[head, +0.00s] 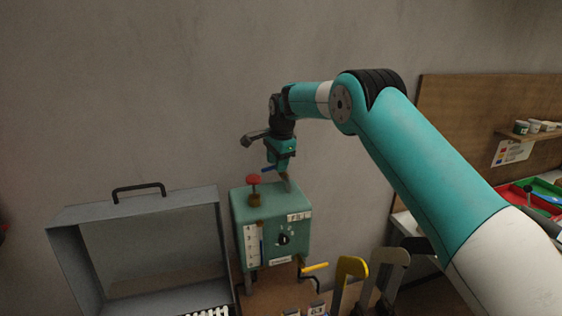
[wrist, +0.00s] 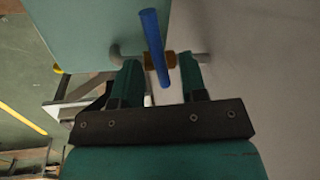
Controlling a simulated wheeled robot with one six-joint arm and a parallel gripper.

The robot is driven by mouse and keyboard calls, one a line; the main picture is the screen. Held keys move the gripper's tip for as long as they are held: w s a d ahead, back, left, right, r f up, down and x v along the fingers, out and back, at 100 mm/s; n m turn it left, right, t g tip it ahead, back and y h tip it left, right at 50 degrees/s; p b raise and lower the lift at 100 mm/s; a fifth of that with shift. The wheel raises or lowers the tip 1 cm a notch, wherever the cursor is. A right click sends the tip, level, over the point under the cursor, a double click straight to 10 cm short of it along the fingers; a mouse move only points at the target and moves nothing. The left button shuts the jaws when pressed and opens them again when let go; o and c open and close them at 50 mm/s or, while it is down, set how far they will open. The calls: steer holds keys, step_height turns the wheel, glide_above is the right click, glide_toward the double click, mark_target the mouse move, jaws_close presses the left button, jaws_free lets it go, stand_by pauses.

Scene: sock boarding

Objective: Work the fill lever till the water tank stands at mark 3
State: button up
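The water tank (head: 270,218) is a green box. A white scale strip (head: 251,246) with a thin blue line beside it is on its front; I cannot read the level against the marks. The fill lever (wrist: 154,42) has a blue handle by a brass-coloured fitting on a grey pipe; in the head view a bit of its blue handle (head: 268,169) shows beside my gripper (head: 284,176). In the wrist view my gripper (wrist: 160,80) is open, its fingers on either side of the blue handle with gaps to both. I cannot tell whether it touches anything.
A red knob (head: 253,179) stands on the tank's top, and a black dial (head: 283,239) is on its front. A yellow handle (head: 315,267) sticks out at the lower right. An open grey case (head: 141,208) stands left; yellow and grey upright forms (head: 350,270) stand right.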

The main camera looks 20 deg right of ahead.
steer(key=shift+r, duration=0.35)
steer(key=s+r+b, duration=0.1)
steer(key=s+r, duration=0.2)
steer(key=r, duration=1.3)
steer(key=shift+s+d+r+b, duration=0.15)
steer(key=shift+d+r+b, duration=0.05)
steer(key=shift+d+b, duration=0.15)
stand_by(1.1)
